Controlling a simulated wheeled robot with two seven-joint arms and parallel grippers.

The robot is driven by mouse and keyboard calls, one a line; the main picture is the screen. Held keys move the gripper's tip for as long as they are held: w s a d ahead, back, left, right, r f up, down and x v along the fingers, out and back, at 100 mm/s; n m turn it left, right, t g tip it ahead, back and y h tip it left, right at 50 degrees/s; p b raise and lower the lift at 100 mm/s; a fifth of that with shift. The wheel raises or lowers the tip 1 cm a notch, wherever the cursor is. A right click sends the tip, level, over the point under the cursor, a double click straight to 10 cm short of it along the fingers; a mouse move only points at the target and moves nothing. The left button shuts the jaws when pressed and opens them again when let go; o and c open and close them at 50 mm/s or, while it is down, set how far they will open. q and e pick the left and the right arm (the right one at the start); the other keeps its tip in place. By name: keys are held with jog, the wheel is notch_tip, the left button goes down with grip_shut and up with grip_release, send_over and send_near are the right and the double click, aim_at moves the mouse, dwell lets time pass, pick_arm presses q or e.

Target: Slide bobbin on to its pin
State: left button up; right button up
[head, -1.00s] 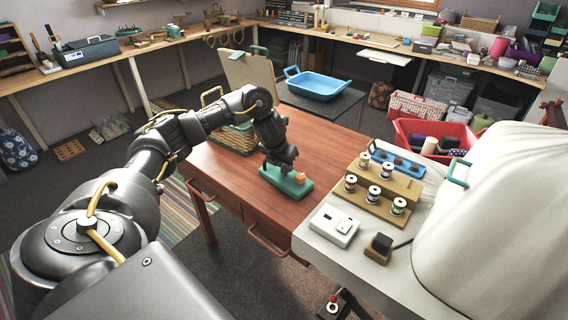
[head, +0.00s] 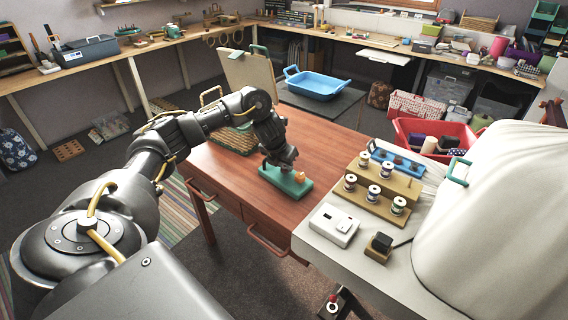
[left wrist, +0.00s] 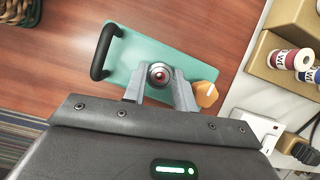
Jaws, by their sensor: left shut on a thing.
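My left gripper (head: 282,168) is over the green base (head: 298,189) on the wooden table. In the left wrist view its two fingers (left wrist: 160,92) are shut on a small bobbin (left wrist: 159,73), seen end-on with a pale rim and dark red centre. The bobbin is over the green base (left wrist: 182,62), which has a black-looking handle at its left end. An orange piece (left wrist: 206,93) is on the base, just right of the fingers. The pin is hidden, and I cannot tell whether the bobbin is around it. My right gripper is not clearly in view.
A wooden stepped rack (head: 383,184) with several thread spools stands to the right, beside a white box (head: 334,225) and a small dark block (head: 379,243). A wicker basket (head: 236,139) is behind the arm. Bare tabletop (head: 318,148) lies beyond the green base.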

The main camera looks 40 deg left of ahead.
pick_arm(q)
jog(key=shift+f+b, duration=0.55)
jog(key=shift+f, duration=0.3)
pick_arm(e)
jog(key=shift+w+f, duration=0.1)
jog(key=shift+f, duration=0.5)
pick_arm(q)
jog(key=o, duration=1)
jog(key=shift+r, duration=0.3)
jog(key=p+v, duration=0.2)
jog(key=v, duration=0.3)
jog(key=shift+s+r, duration=0.1)
jog(key=shift+r, duration=0.3)
jog(key=p+v, duration=0.2)
jog(key=v, duration=0.2)
jog(key=shift+s+r, duration=0.2)
pick_arm(e)
jog(key=r, duration=0.1)
jog(key=a+r, duration=0.2)
jog(key=r, duration=0.1)
jog(key=shift+s, duration=0.35)
